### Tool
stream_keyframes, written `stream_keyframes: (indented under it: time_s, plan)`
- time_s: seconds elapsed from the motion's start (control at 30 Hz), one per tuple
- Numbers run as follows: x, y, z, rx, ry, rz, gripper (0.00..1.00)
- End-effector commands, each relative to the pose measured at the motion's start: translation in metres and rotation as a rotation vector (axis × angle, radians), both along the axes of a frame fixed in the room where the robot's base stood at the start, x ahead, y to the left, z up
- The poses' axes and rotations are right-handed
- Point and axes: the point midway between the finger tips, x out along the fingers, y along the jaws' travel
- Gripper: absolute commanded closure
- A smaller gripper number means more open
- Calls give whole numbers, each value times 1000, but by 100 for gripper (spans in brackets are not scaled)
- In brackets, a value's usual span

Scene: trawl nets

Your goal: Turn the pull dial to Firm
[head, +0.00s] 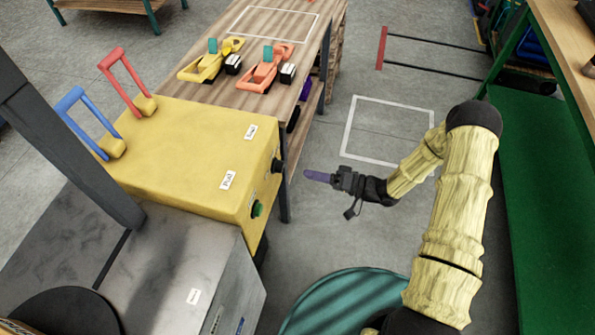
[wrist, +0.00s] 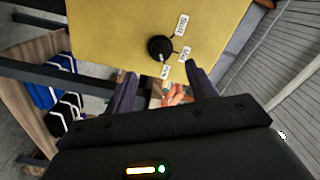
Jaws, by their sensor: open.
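The pull dial is a round black knob (wrist: 159,48) on the yellow face of the control box (head: 190,150). In the head view the dial (head: 277,166) shows side-on at the box's right face. Small white labels sit around it in the wrist view; their words are too small to read surely, and the dial's setting is unclear. My gripper (head: 318,176) is to the right of the box, apart from the dial. In the wrist view its two purple fingers (wrist: 161,88) are spread and empty, with the dial beyond them.
A green button (head: 257,208) is on the same face, nearer. Blue (head: 88,118) and red (head: 125,80) handles rise from the box top. A wooden table (head: 262,35) with yellow and orange tools stands behind. Open floor (head: 350,215) lies right of the box.

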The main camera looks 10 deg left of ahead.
Motion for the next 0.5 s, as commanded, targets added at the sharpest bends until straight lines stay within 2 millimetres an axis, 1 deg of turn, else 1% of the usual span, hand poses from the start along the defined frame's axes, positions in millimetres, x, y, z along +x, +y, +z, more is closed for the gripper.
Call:
stream_keyframes:
  time_s: [0.03, 0.3, 0.4, 0.5]
  plan:
    - [1, -12, -1, -2, 0, -6, 44]
    - [-3, -64, -1, -2, 0, -5, 44]
    - [-4, -76, -1, -2, 0, -3, 44]
    - [-5, -83, -1, -1, 0, -2, 44]
